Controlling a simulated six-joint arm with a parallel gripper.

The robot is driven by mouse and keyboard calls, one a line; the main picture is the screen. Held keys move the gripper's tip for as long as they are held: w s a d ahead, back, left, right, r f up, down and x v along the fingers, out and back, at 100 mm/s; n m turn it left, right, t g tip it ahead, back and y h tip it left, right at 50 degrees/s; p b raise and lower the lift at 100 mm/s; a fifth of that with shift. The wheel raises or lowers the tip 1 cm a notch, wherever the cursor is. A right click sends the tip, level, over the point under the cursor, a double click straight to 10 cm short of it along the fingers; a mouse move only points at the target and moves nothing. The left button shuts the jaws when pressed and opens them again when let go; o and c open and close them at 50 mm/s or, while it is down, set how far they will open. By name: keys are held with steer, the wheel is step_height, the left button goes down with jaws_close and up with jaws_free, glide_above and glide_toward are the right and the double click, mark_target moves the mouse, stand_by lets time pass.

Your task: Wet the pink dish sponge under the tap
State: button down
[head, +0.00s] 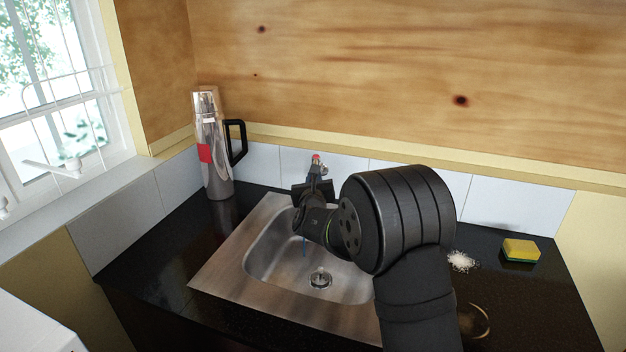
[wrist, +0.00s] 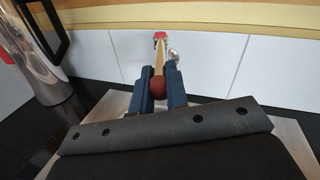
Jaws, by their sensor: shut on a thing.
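No pink sponge head can be made out; the far end of the held thing is hidden or too small to tell. The tap (head: 317,170), with a red top, stands at the back of the sink; its red top also shows in the wrist view (wrist: 160,36). In the head view my gripper is over the back of the steel sink (head: 232,262), partly covering the tap.
A tall steel flask (head: 210,170) with a black handle stands left of the sink. A yellow and green sponge (head: 521,249) lies on the right of the black counter (head: 160,255), beside white grains (head: 460,261). A tiled wall closes the back.

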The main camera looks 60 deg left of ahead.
steer(key=c, duration=1.4)
jaws_free()
steer(key=v, duration=1.7)
steer(key=shift+d, duration=0.2)
steer(key=shift+f, duration=0.1)
steer(key=x, duration=1.7)
steer(key=shift+a, duration=0.2)
